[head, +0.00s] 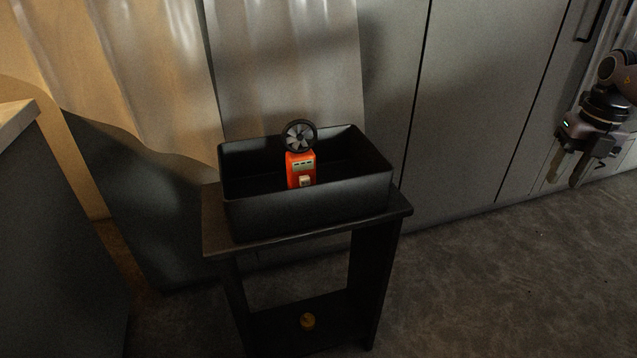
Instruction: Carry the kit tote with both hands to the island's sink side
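The kit tote (310,211) is a black, open-topped box. It sits on the top of a small dark side table (222,245). An orange handheld meter with a round fan head (301,168) stands upright inside it; the rest of the tote's inside is dark. My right gripper (565,180) hangs at the far right, well apart from the tote. Its two fingers point down with a gap between them, and nothing shows between them. My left gripper is out of view.
Grey cabinet fronts (470,110) run behind the table, with a pale curtain (130,75) at the back left. A counter corner (18,120) stands at the left. A small yellow-orange item (307,321) lies on the lower shelf. The floor (500,285) at right is clear.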

